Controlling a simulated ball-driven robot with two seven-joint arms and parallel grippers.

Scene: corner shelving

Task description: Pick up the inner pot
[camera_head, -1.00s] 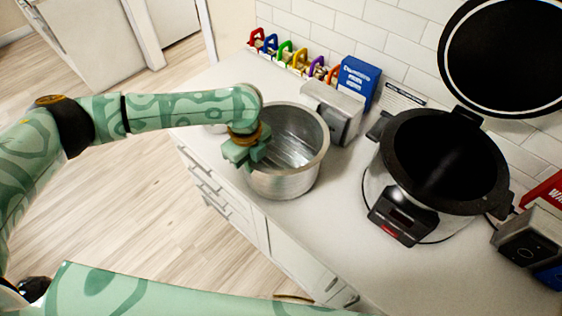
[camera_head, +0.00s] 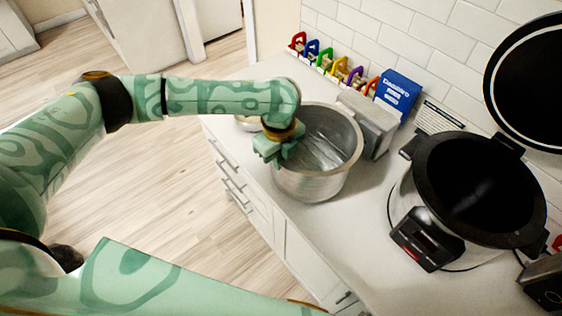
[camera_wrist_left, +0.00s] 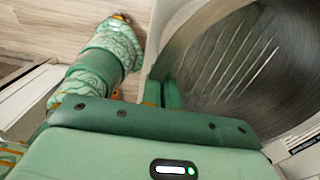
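The inner pot (camera_head: 312,183) is a shiny metal pot standing upright on the white counter. It also shows in the left wrist view (camera_wrist_left: 235,70), where its ridged inside fills the upper right. My left gripper (camera_head: 279,152) is at the pot's left rim. In the left wrist view its green fingers (camera_wrist_left: 164,93) are close together on the rim, with the pot wall between them. The lower finger parts are partly hidden by the gripper body. My right gripper is not in view.
A black-topped cooker (camera_head: 470,195) with its lid (camera_head: 530,85) raised stands to the right. A metal toaster-like box (camera_head: 370,125), a blue box (camera_head: 397,94) and several coloured padlocks (camera_head: 327,62) line the wall. Counter (camera_head: 345,235) in front of the pot is clear.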

